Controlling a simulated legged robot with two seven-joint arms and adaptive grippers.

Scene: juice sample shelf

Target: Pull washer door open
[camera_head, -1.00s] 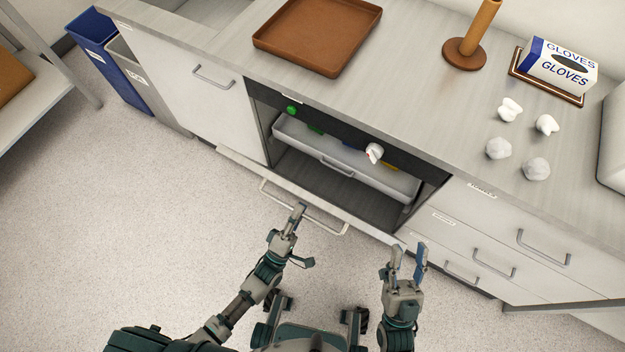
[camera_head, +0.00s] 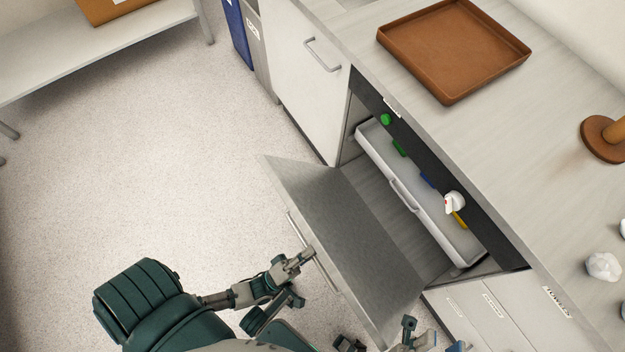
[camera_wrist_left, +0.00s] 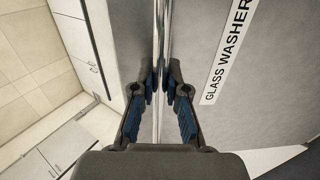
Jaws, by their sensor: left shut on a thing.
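The washer door (camera_head: 345,220) hangs from the bottom of the washer opening, tilted down and outward, with its grey inner face up. Its bar handle (camera_head: 328,281) is on the outer side, near the free edge. My left gripper (camera_head: 306,255) is shut on this handle; the left wrist view shows the fingers (camera_wrist_left: 160,88) closed around the bar (camera_wrist_left: 162,35), beside a "GLASS WASHER" label (camera_wrist_left: 227,50). My right gripper (camera_head: 432,338) is open and empty at the bottom edge, near the door's right corner, partly cut off. The washer's pull-out rack (camera_head: 390,187) sits inside.
A black panel with a green button (camera_head: 386,119) and a white knob (camera_head: 454,202) runs above the opening. The counter holds a brown tray (camera_head: 452,50). Labelled drawers (camera_head: 497,312) stand right of the washer. The floor at left is clear.

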